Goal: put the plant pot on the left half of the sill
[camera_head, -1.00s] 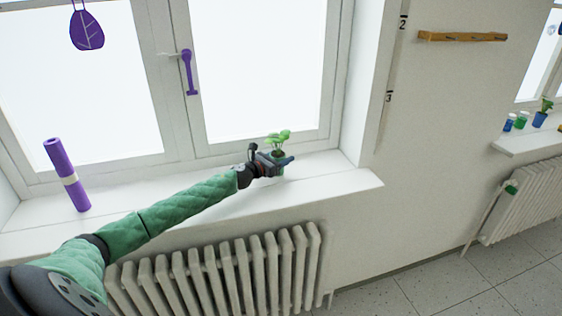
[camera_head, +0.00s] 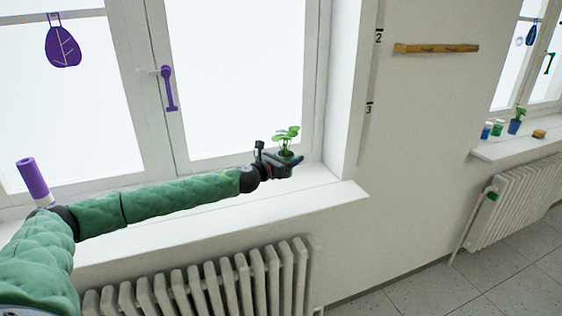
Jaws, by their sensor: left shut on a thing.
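The plant pot, with green leaves (camera_head: 287,138), is at the right part of the near window sill (camera_head: 318,197). My left gripper (camera_head: 289,166) is shut on the pot. The fingers hide most of the pot; only its dark soil and the plant show above them. The plant stands upright. The pot looks held a little above the sill, though its underside is hidden. My left arm stretches across the sill from the left. My right gripper is out of view.
A purple roll (camera_head: 33,180) stands at the sill's left, partly behind my arm. A purple window handle (camera_head: 169,90) is behind. A radiator (camera_head: 205,284) is below. Another sill (camera_head: 520,148) at right carries small pots, including a blue one with a plant (camera_head: 515,126).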

